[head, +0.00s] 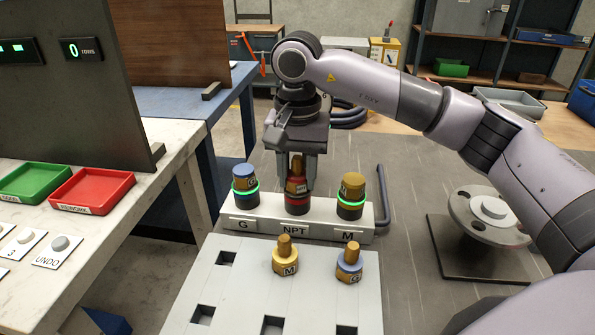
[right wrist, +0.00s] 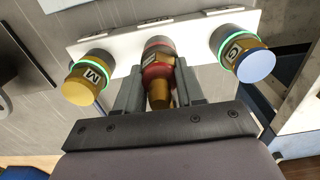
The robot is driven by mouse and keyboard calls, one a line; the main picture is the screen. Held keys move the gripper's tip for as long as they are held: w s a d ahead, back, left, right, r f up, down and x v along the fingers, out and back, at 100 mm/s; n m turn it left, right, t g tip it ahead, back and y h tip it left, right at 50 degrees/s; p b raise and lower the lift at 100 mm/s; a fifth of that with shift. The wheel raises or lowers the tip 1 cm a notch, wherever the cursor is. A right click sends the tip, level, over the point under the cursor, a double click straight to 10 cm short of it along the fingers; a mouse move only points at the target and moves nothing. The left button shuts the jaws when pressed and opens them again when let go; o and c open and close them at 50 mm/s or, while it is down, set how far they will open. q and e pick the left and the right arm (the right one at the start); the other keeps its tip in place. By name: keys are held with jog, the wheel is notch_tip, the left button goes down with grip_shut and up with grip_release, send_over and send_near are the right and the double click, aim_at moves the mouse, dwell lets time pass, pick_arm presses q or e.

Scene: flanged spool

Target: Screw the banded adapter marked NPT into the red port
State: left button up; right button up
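The brass adapter with a red band (head: 296,185) stands upright at the red port (head: 297,205), the middle port over the NPT label of the white block (head: 270,228). In the right wrist view the adapter (right wrist: 157,88) sits between both fingers, its marking too small to read surely. My right gripper (head: 297,178) points down over the port, its fingers against the adapter's sides. How deep the adapter sits in the port I cannot tell. My left gripper is not in view.
Adapters with lit green rings stand in the G port (head: 245,190) and M port (head: 351,195), close on both sides. Two loose adapters, M (head: 285,258) and G (head: 349,264), stand on the grey holed tray (head: 235,290). A flanged spool (head: 490,215) is at right.

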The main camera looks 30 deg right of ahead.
jog(key=shift+m, duration=1.2)
grip_shut()
jog(key=o, duration=0.8)
grip_release()
jog(key=shift+m, duration=0.3)
jog(key=o, duration=0.5)
jog(key=shift+c, duration=0.2)
notch_tip(320, 180, up, 7)
jog(key=shift+r, duration=0.1)
jog(key=shift+s, duration=0.1)
